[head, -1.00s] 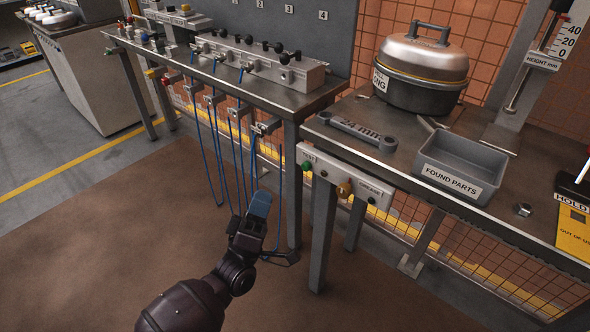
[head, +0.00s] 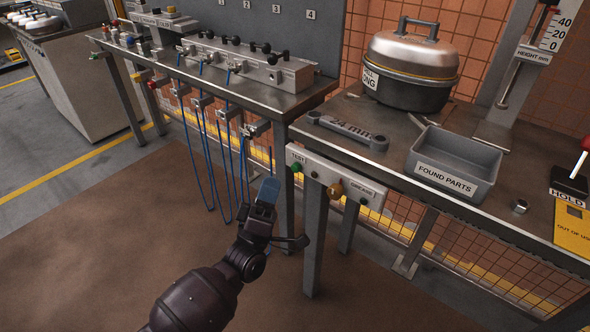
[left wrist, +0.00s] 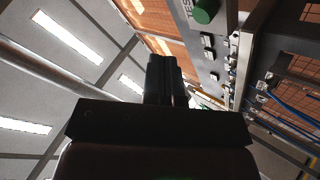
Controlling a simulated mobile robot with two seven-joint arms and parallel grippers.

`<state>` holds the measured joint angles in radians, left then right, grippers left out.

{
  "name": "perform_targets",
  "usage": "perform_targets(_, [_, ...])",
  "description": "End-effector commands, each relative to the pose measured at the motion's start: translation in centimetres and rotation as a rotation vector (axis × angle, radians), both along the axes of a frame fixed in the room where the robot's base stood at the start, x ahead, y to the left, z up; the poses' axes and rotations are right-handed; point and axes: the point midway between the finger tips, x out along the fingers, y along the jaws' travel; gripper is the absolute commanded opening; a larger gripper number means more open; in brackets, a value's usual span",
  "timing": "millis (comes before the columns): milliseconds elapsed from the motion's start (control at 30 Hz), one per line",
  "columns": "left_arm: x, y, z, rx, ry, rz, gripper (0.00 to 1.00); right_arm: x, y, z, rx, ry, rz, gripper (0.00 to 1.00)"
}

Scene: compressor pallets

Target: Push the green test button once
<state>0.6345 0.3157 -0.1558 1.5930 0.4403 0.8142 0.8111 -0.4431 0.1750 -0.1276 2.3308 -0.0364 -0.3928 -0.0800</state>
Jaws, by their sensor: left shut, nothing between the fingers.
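The green test button (head: 297,168) sits on the left end of the grey control panel (head: 335,183) on the front edge of the right bench, beside the "TEST" label. My left gripper (head: 269,188) is shut and empty, a little left of and below the button, apart from it in the head view. In the left wrist view the green button (left wrist: 205,11) shows large at the top, right of my shut fingers (left wrist: 163,62). My right gripper is not in view.
Blue cords (head: 206,150) hang from the left bench near my arm. A grey bench leg (head: 314,245) stands below the panel. The floor in front is clear.

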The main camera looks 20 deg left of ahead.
Motion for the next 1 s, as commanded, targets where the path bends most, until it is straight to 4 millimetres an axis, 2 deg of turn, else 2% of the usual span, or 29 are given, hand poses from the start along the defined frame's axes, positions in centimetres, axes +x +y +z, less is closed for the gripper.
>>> perform_targets(100, [1.2,-0.5,-0.3,-0.001,0.003,0.000,0.00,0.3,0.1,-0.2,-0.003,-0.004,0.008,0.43])
perform_targets(333, [2.6,-1.0,-0.1,-0.001,0.001,0.000,0.00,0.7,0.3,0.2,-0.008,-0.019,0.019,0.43])
perform_targets(1000, [2.9,-1.1,0.0,-0.001,0.000,0.000,0.00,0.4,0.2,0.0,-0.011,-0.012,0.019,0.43])
